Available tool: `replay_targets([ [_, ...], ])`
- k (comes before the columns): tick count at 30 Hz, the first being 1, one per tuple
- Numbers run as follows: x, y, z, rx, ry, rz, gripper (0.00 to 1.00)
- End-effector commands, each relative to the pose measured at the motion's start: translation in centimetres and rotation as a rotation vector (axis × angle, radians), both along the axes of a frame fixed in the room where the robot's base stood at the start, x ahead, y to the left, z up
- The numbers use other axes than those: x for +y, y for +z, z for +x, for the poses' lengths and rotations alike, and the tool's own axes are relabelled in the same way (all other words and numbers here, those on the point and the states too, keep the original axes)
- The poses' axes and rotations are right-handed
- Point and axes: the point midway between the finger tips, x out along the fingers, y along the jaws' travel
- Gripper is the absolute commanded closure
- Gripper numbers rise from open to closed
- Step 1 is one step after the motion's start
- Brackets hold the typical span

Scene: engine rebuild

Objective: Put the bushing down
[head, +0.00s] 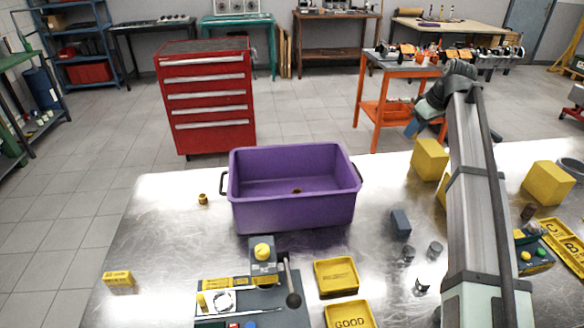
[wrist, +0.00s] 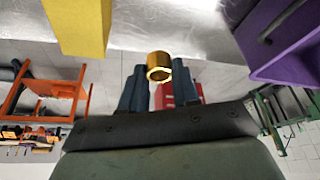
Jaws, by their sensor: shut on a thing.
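A gold ring-shaped bushing (wrist: 159,68) sits between the two dark blue fingertips of my gripper (wrist: 158,88) in the wrist view. The gripper is shut on it and its open round end faces the camera. In the head view my gripper (head: 412,128) is raised beyond the table's far edge, right of the purple bin (head: 294,216). The bushing cannot be made out there. A small brass-coloured piece (head: 202,199) stands on the table left of the bin, and another (head: 297,191) lies inside the bin.
Yellow blocks (head: 430,158) (head: 548,184) stand at the right. A grey-blue block (head: 400,223) and small metal cylinders (head: 435,250) are right of the bin. Yellow trays, one marked GOOD (head: 349,322), lie in front. The metal table (head: 165,235) has bare room left of the bin.

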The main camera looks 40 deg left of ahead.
Motion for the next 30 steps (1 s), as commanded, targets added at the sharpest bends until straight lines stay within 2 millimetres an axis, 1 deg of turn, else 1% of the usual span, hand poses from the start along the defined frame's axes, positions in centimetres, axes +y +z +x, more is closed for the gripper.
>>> replay_targets([
  [1, 1.9, 0.0, -1.6, -0.001, 0.030, 0.000, 1.00],
  [3, 4.1, 0.0, -3.5, -0.001, 0.067, 0.000, 1.00],
  [8, 8.9, 0.0, -7.8, -0.001, 0.149, 0.001, 1.00],
  [9, 10.0, 0.0, -9.0, -0.002, 0.170, 0.001, 1.00],
  [14, 14.3, -0.1, -13.7, -0.001, 0.253, 0.001, 1.00],
  [15, 15.3, -0.1, -14.9, -0.001, 0.274, 0.001, 1.00],
  [17, 16.7, -0.1, -16.8, -0.001, 0.305, 0.001, 1.00],
  [21, 19.8, -0.1, -21.2, 0.000, 0.377, 0.000, 1.00],
  [24, 21.6, -0.2, -24.2, -0.001, 0.422, 0.000, 1.00],
  [27, 23.0, -0.1, -26.6, 0.000, 0.460, 0.000, 1.00],
  [30, 24.1, -0.1, -28.5, -0.001, 0.490, 0.000, 1.00],
])
